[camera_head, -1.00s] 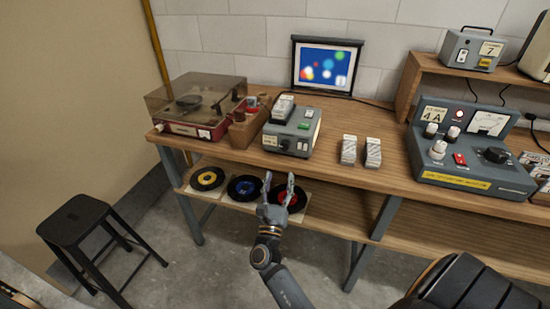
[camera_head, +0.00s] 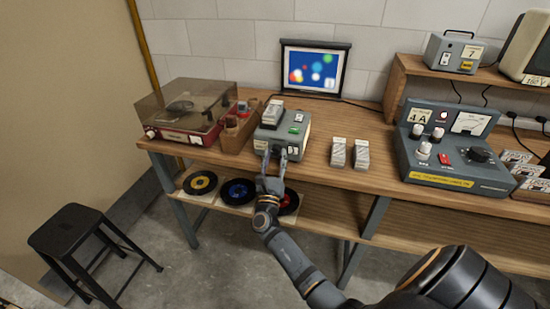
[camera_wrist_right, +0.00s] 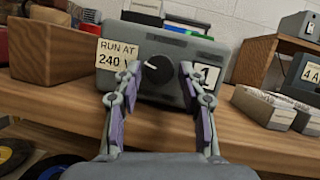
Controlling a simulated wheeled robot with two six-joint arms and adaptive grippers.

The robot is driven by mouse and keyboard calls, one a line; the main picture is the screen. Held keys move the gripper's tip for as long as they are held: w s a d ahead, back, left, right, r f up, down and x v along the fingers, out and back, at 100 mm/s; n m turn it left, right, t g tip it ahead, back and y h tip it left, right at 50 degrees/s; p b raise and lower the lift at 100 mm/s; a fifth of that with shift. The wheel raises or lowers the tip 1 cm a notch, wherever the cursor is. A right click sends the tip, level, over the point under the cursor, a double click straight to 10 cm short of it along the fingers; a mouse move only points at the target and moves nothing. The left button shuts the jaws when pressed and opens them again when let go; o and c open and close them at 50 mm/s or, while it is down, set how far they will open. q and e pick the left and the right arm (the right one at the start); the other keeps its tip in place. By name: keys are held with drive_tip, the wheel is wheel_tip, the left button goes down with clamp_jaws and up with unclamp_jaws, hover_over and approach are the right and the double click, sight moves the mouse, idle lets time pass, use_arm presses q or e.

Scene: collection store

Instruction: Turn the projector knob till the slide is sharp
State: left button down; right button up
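The grey slide projector (camera_head: 297,142) stands on the wooden bench with a slide holder on top. Its dark round knob (camera_wrist_right: 157,69) with a white pointer mark is on the front face, between a "RUN AT 240 V" label (camera_wrist_right: 116,55) and a "1" label. My right gripper (camera_wrist_right: 160,72) is open in front of the knob, one finger on each side, with visible gaps; in the head view it hides the knob. The slide on the screen (camera_head: 313,69) shows soft coloured blobs on blue, with blurred edges. My left gripper is not in view.
A record player (camera_head: 182,112) and a wooden box (camera_head: 238,136) stand left of the projector. Two slide stacks (camera_head: 338,152) and a grey control unit (camera_head: 455,150) stand to the right. Records (camera_head: 238,191) lie on the lower shelf. A black stool (camera_head: 65,229) stands front left.

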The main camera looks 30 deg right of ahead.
clamp_jaws()
drive_tip(key=m+b, duration=0.1)
drive_tip(key=b, duration=0.1)
drive_tip(key=m+g+h+b, duration=0.1)
drive_tip(key=m+b, duration=0.1)
drive_tip(key=m+h+b, duration=0.1)
drive_tip(key=m+b, duration=0.1)
drive_tip(key=b, duration=0.1)
drive_tip(key=shift+w+a+f+g, duration=0.15)
drive_tip(key=shift+f+g, duration=0.15)
drive_tip(key=shift+g, duration=0.1)
drive_tip(key=shift+r+m, duration=0.1)
drive_tip(key=shift+m, duration=0.3)
drive_tip(key=shift+r, duration=0.15)
drive_tip(key=shift+o, duration=2)
unclamp_jaws()
drive_tip(key=v, duration=0.7)
drive_tip(key=shift+a, duration=0.25)
